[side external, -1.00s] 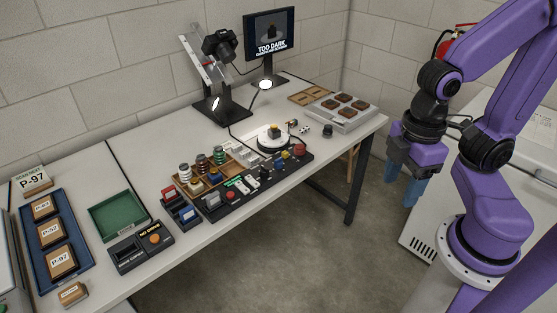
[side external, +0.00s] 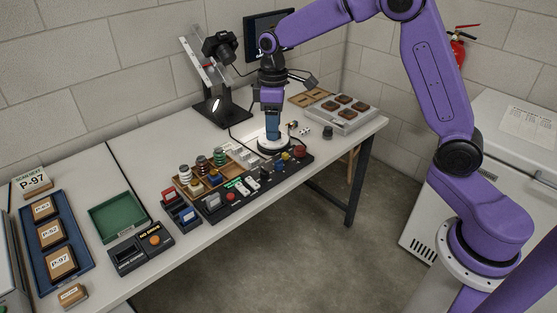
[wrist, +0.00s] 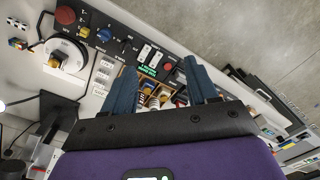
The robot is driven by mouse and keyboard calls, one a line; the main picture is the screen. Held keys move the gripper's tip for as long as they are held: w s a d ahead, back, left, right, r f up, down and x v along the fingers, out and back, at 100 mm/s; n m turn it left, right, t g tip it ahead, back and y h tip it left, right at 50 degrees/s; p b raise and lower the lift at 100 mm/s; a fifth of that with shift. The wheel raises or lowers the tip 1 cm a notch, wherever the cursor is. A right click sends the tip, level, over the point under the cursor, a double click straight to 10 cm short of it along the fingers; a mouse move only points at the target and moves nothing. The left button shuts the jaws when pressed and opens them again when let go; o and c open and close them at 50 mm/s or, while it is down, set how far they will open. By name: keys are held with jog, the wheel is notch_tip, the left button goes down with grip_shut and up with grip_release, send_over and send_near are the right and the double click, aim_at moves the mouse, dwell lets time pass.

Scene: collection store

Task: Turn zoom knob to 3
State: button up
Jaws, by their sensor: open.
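The black control panel (side external: 222,207) runs along the front edge of the bench, with knobs, switches and buttons. In the wrist view the panel (wrist: 190,78) carries a red knob (wrist: 65,15), a blue knob (wrist: 104,35), a black knob (wrist: 126,46), white switches, a green-lit display (wrist: 148,70) and a red button (wrist: 167,67). I cannot read which knob is zoom or its setting. My gripper (side external: 272,136) points down above the white turntable behind the panel, apart from the knobs. In the wrist view my gripper (wrist: 160,72) is open and empty, its blue fingers spread.
The turntable (wrist: 68,60) holds a small yellow-and-dark object. A wooden tray (side external: 232,174) of small jars stands behind the panel. The camera stand (side external: 222,105) and monitor (side external: 254,38) are at the back. A grey tray (side external: 340,118) of brown blocks lies at the right.

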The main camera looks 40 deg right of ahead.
jog(key=w+d+f, duration=0.3)
jog(key=w+d, duration=0.1)
jog(key=w, duration=0.1)
jog(key=m, duration=0.2)
send_near(279, 164)
jog(key=f, duration=0.8)
jog(key=shift+w+d+f, duration=0.1)
jog(key=shift+w+f, duration=0.1)
jog(key=shift+f, duration=0.1)
jog(key=c, duration=1)
